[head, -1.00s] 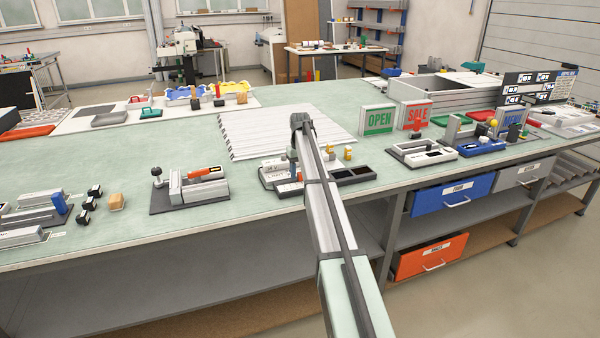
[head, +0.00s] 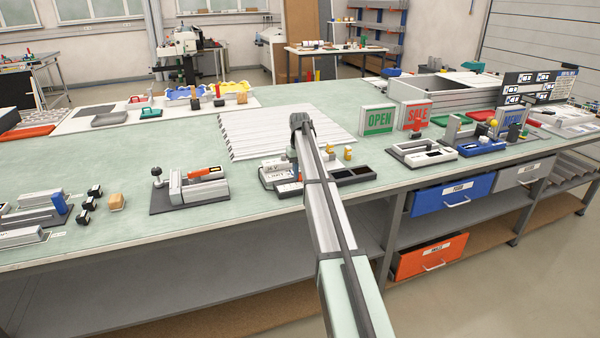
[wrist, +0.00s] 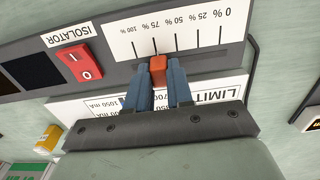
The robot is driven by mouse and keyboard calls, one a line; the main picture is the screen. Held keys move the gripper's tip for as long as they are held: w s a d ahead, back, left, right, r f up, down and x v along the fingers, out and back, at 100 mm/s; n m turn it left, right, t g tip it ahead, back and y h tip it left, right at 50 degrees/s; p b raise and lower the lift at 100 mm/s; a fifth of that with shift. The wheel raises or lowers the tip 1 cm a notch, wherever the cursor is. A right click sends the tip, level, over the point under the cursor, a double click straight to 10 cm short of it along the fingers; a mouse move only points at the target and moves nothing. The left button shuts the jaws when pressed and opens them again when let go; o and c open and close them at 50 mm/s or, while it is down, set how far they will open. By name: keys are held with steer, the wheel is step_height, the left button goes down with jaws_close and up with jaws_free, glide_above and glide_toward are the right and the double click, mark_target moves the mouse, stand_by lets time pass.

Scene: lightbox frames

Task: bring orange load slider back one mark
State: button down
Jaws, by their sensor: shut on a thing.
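The orange load slider (wrist: 158,68) stands at the 75 % line of the white printed scale (wrist: 190,38) in the wrist view. The scale runs from 100 % at the left to 0 at the right. My gripper (wrist: 158,74) is shut on the slider, with one blue-grey finger on each side of it.
A red isolator switch (wrist: 80,62) sits left of the scale in the wrist view. A white LIMIT label (wrist: 215,95) lies below the slider, partly hidden by my gripper. A yellow part (wrist: 47,138) stands at lower left.

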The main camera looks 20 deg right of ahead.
steer(key=shift+a, duration=1.15)
steer(key=c, duration=1)
jaws_free()
steer(key=shift+r, duration=0.15)
step_height(320, 180, up, 14)
steer(key=shift+f, duration=0.2)
steer(key=shift+f, duration=0.1)
